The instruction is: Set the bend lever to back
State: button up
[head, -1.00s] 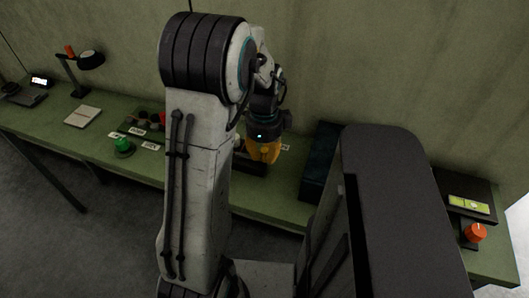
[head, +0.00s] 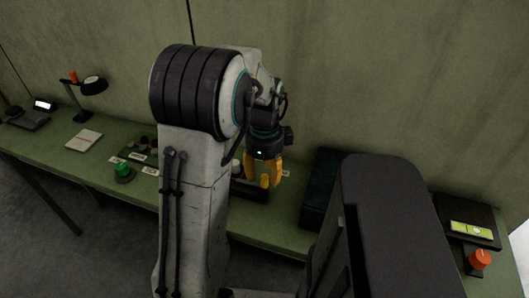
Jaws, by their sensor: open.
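My gripper (head: 265,184) is at the middle of the head view, with its yellow fingers pointing down and apart. It is open. A dark low base (head: 252,193) on the green bench lies just below and behind the fingers, partly hidden by my arm. I cannot make out the bend lever itself or which way it is set. I cannot tell whether the fingers touch anything. Small white labels lie on the bench near the base.
The green bench (head: 60,142) runs along the wall. On it are a green knob (head: 122,170), a notebook (head: 84,140), a lamp (head: 91,86), a dark box (head: 321,188) right of my gripper, and an orange knob (head: 480,259) at far right.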

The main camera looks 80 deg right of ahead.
aim_at(264, 176)
notch_tip(264, 176, up, 9)
jog(key=shift+f, duration=0.15)
dwell(1.0)
jog(key=w+a+f+n, duration=0.2)
jog(key=a+f+n, duration=0.3)
jog(key=n, duration=1.1)
jog(key=w+a+r+n+p, duration=0.1)
jog(key=w+a+r+n, duration=0.1)
jog(key=w+a+n, duration=1)
jog(key=w+a+r+n+t+p, duration=0.1)
jog(key=w+a+r+n, duration=0.2)
jog(key=a, duration=0.6)
jog(key=w+a+r+n+t+p, duration=0.1)
jog(key=w+a+r+n+t, duration=0.1)
jog(key=w+a+n, duration=0.5)
jog(key=shift+w+a+r, duration=0.5)
jog(key=shift+a+r, duration=0.05)
jog(key=shift+a, duration=0.85)
